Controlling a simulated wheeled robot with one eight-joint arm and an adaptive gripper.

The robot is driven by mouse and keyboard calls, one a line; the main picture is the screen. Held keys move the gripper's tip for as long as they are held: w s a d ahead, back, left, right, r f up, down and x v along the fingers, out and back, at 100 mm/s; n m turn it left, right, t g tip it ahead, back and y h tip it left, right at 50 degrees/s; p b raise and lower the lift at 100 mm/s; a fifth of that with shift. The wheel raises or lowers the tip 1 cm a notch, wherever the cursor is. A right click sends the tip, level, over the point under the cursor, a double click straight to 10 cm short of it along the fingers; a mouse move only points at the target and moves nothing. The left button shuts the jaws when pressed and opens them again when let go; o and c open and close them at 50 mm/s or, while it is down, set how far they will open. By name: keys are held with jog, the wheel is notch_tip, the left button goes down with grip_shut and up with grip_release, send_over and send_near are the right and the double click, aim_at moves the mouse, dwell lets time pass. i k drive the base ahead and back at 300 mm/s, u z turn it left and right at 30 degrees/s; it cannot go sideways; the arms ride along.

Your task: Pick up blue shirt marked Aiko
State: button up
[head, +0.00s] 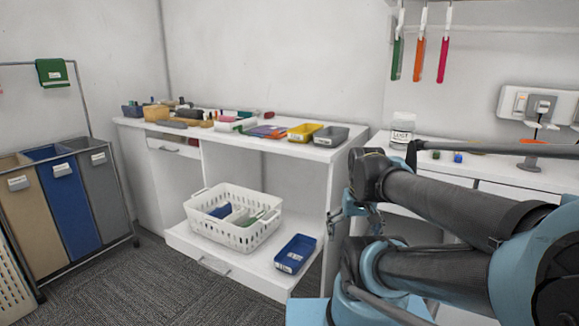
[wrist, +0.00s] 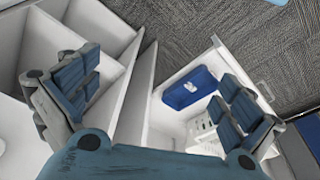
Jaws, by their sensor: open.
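A white slotted laundry basket (head: 264,236) stands on the low white shelf in the head view. A blue folded item (head: 221,211) lies in its left part, beside pale and green items; it may be the shirt, but I cannot read any name on it. My gripper (wrist: 157,90) is open and empty in the wrist view, its fingers spread wide. Beyond the fingers, the wrist view shows a blue tray (wrist: 190,88) on the shelf and part of the white basket (wrist: 203,128), largely hidden by the right finger. In the head view my gripper is right of the basket.
The blue tray (head: 295,254) with a white label sits right of the basket. Fabric hampers (head: 65,200) stand left. Carpet in front is clear.

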aim_at(218, 214)
jog(key=z, duration=2.85)
jog(key=k, duration=1.65)
jog(key=u, duration=1.05)
